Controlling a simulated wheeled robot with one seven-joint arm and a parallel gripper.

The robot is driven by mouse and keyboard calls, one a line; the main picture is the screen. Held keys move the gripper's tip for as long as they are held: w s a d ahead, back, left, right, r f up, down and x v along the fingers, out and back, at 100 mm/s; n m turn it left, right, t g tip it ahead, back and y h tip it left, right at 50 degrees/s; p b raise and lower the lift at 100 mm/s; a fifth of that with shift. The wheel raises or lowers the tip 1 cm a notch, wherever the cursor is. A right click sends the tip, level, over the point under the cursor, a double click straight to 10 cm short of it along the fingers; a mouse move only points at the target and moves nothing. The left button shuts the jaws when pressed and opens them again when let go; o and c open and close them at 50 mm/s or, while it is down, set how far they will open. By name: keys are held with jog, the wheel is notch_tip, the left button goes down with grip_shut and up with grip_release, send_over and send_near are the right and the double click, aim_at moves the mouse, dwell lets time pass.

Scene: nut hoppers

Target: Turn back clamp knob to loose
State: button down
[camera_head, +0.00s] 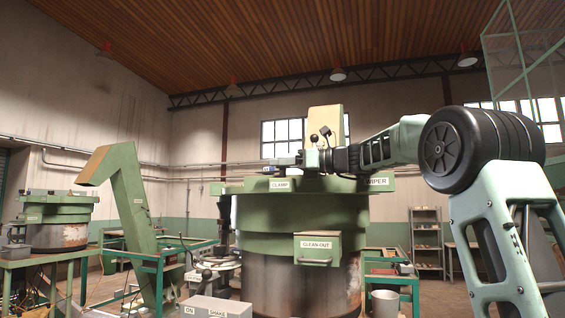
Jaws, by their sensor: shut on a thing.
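A large green hopper (300,213) with a dark, stained lower drum stands in the middle of the head view. A CLAMP label (281,185) is on its upper rim at the left. My arm reaches in from the right, and my gripper (287,161) points left just above the rim, over the CLAMP label. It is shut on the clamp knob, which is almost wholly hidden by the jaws. The knob's turn cannot be read from here.
A dark ball-topped lever (314,138) stands close by my gripper. A WIPER label (379,181) is on the right rim and a CLEAN-OUT box (317,248) is on the front. A green chute (126,215) stands at left. A control box (213,307) is at the bottom.

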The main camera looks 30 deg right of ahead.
jog(key=c, duration=1)
grip_release()
jog(key=shift+c, duration=0.2)
jog(key=b+v, duration=0.6)
jog(key=v, duration=1.1)
jog(key=shift+s+d, duration=0.2)
